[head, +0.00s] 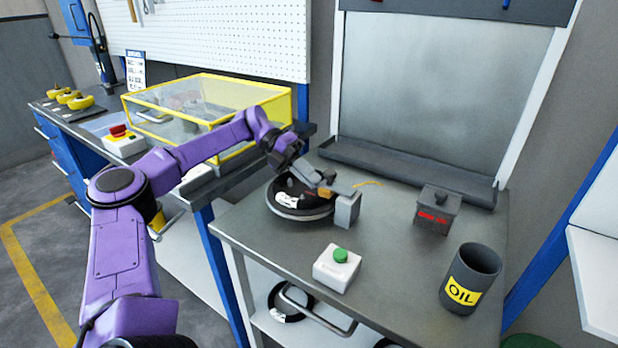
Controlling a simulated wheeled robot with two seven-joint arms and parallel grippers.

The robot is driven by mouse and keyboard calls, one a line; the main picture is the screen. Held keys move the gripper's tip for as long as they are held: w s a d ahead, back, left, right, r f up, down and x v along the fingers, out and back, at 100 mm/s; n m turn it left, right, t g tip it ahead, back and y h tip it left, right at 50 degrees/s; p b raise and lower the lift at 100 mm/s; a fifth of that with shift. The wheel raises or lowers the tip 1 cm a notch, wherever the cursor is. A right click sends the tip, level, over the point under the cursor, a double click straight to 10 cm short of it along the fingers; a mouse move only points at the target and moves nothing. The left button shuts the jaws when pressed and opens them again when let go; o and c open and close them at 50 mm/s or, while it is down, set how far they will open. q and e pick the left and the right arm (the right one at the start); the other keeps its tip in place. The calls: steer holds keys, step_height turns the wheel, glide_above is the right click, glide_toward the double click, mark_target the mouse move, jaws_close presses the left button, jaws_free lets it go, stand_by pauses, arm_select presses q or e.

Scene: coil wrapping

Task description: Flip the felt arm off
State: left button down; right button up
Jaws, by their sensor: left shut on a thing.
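My left arm reaches in from the left, and its gripper (324,182) is over the steel table beside a round dark turntable (300,212). It is shut on a small tan-ended arm, which I take to be the felt arm (344,189). This arm sits at the top of a grey block (347,210) at the turntable's right edge. The gripper hides part of it, so its exact tilt is hard to tell. A black and white coil (287,200) lies on the turntable. My right gripper is not in view.
A white box with a green button (337,267) stands at the table's front. A dark can labelled OIL (468,279) and a grey box with red lettering (436,211) stand to the right. A yellow-framed clear case (210,108) is behind my left arm. The table's middle is clear.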

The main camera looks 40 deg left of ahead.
arm_select(q)
steer(key=shift+s+f, duration=0.1)
steer(key=shift+f, duration=0.2)
steer(key=r+p, duration=0.1)
steer(key=r, duration=0.1)
steer(key=r+p, duration=0.1)
steer(key=shift+w+r, duration=0.2)
steer(key=shift+r, duration=0.2)
steer(key=v, duration=0.3)
steer(key=f+v, duration=0.1)
steer(key=v, duration=0.1)
steer(key=a+v, duration=0.1)
steer(key=v, duration=0.2)
steer(key=shift+s+a+f, duration=0.1)
steer(key=shift+s+a, duration=0.1)
steer(key=shift+a, duration=0.05)
steer(key=shift+v, duration=0.75)
steer(key=shift+f, duration=0.15)
steer(key=shift+p, duration=0.3)
